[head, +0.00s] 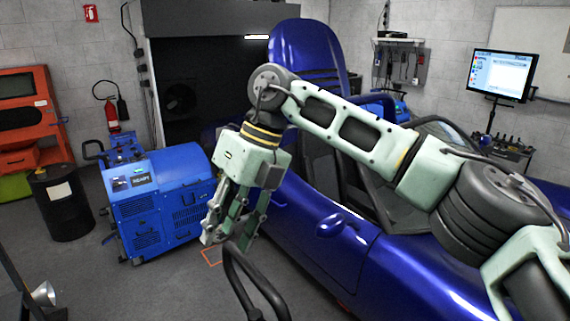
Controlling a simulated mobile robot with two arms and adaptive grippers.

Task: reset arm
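My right arm reaches in from the right side of the head view, across the front of the blue car (405,275). Its gripper (227,238) hangs downward beside the car, left of the door. The two pale green fingers are apart with a gap between them, and I see nothing held in them. The fingertips are above the grey floor, close to a dark curved bar (250,280) at the bottom of the view. I cannot tell whether they touch it. My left gripper is not in view.
A blue wheeled machine (160,200) stands left of the gripper. Further left are a black drum (62,203), an orange cabinet (32,115) and a fire extinguisher (111,115). A monitor (502,75) stands at the back right. Grey floor (110,285) is open at the lower left.

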